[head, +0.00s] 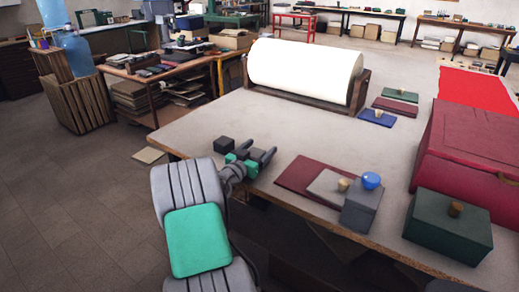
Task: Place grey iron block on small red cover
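A dark grey block (224,145), which looks like the iron block, sits on the near left part of the table. My gripper (257,152), with green and dark finger parts, is low over the table just right of it. The fingers look apart, but a grey shape shows between them and I cannot tell whether they hold it. A small dark red cover (394,106) lies flat farther back on the right, between a small green cover (400,95) and a small blue cover (377,118). A larger dark red cover (300,172) lies right of my gripper.
A grey flat piece with a wooden knob (327,187) and a blue-grey box (361,212) with a blue ball (371,180) stand near the front edge. A green box (448,228) and a big red case (470,150) fill the right. A white roll (305,72) stands behind. The table's middle is clear.

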